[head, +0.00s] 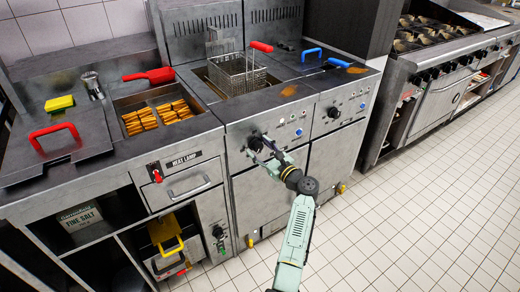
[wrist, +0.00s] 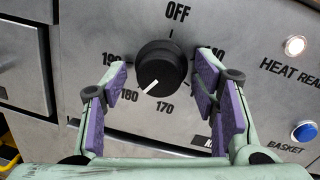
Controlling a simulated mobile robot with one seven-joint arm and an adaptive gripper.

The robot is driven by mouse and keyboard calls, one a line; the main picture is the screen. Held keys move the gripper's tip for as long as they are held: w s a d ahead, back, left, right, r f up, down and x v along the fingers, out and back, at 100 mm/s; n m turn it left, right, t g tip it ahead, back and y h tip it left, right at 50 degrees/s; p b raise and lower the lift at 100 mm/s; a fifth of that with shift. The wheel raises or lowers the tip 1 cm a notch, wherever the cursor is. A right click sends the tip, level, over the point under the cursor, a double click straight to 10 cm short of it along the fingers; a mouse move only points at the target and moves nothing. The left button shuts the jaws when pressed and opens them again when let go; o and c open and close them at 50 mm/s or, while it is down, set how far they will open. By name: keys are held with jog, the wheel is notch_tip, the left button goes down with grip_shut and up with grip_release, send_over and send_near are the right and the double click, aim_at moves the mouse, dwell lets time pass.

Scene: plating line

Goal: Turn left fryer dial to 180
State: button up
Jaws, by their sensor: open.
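The left fryer dial (wrist: 161,66) is a round black knob on the grey fryer panel, with OFF above it and numbers around it. Its white pointer mark (wrist: 152,87) points down and left, beside the 180 label (wrist: 129,96) and on its side towards 170. My gripper (wrist: 163,85) is open, with one purple-padded finger on each side of the dial. A gap shows between each pad and the knob. In the head view my gripper (head: 262,150) is at the left fryer's front panel and partly hides the dial (head: 255,143).
The right fryer's dial (head: 333,112) is on the neighbouring panel. A blue button (wrist: 305,132) and lit lamp (wrist: 295,45) are right of my fingers. A fry basket (head: 238,75) sits in the left fryer. The tiled floor (head: 420,210) is clear.

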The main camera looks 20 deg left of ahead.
jog(key=v, duration=1.2)
